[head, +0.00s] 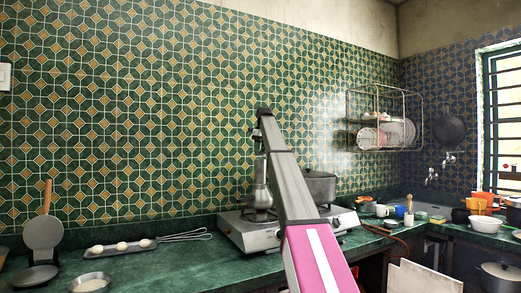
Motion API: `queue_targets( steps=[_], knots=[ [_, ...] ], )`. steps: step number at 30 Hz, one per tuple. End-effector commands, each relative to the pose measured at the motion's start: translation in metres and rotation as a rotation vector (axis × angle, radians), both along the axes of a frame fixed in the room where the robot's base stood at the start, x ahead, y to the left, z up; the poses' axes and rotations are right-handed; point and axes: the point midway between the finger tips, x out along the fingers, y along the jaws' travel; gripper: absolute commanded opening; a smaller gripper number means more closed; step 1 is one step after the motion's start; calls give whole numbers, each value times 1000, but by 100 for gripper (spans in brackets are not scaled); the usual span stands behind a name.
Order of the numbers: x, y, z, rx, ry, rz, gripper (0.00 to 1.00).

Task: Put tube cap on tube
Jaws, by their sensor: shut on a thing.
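My arm rises from the bottom of the head view, pink low down and grey above, and bends over at its top in front of the stove. My gripper is not clearly made out; the far end of the arm is small and partly hidden behind the nearer link. I cannot make out its fingers or anything held in them. I cannot pick out a tube or a tube cap on the counter or the stove.
A gas hotplate (245,236) stands on the green counter (170,262), with a grey pot (321,187) on it. A tray (108,249), a whisk (187,236) and a metal bowl (90,283) lie to the left. A dish rack (380,118) hangs on the wall.

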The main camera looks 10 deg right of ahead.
Motion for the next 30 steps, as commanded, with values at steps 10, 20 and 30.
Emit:
queue_targets(
  steps=[10,20,30],
  knots=[
    [0,0,-1,0,0,0,12],
    [0,0,-7,0,0,0,12],
    [0,0,-14,0,0,0,12]
  ],
)
